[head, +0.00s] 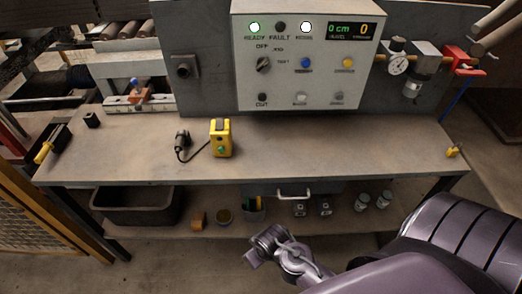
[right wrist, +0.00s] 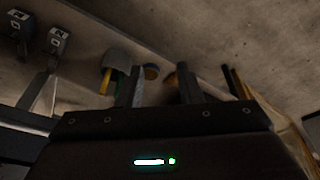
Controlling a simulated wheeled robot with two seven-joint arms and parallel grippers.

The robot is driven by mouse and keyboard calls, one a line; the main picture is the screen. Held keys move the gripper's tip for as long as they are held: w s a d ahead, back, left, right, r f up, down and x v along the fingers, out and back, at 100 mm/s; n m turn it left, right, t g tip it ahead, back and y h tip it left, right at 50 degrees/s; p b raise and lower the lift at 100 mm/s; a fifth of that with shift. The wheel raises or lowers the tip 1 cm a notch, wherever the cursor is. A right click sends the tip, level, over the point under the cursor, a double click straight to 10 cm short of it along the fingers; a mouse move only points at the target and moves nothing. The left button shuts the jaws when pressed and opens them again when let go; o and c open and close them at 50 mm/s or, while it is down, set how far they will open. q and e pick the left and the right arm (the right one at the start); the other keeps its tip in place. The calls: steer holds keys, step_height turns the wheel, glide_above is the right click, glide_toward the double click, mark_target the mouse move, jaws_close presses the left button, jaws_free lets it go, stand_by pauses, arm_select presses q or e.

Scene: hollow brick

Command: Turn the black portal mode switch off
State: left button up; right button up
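The black rotary mode switch (head: 263,64) is on the front of the light grey control panel (head: 285,88), with OFF printed at its upper left and other position labels to its right. Its handle is slanted; I cannot tell exactly which label it points to. My right gripper (head: 265,246) is low in front of the bench, well below and away from the switch. In the right wrist view its two fingers (right wrist: 160,68) stand apart with nothing between them. My left gripper is in neither view.
A yellow box (head: 220,138) with a cabled black plug (head: 182,140) stands on the bench (head: 300,150). A pressure gauge (head: 397,64) is right of the panel.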

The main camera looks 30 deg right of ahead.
steer(key=w+r+m+t+p, duration=0.15)
steer(key=w+r, duration=0.35)
steer(key=r, duration=0.7)
steer(key=m+t+h, duration=1)
steer(key=m+t, duration=0.1)
steer(key=m, duration=0.5)
glide_toward(262, 67)
steer(key=shift+g, duration=0.25)
steer(key=x, duration=0.2)
steer(key=p+x, duration=0.1)
steer(key=x, duration=0.2)
steer(key=p+x, duration=0.1)
steer(key=x, duration=0.1)
steer(key=shift+w+d+r, duration=0.1)
steer(key=shift+w+r, duration=0.1)
steer(key=shift+r, duration=0.1)
steer(key=shift+w+d+f+p, duration=0.1)
steer(key=shift+w+d+p, duration=0.25)
steer(key=shift+w, duration=0.1)
jaws_close()
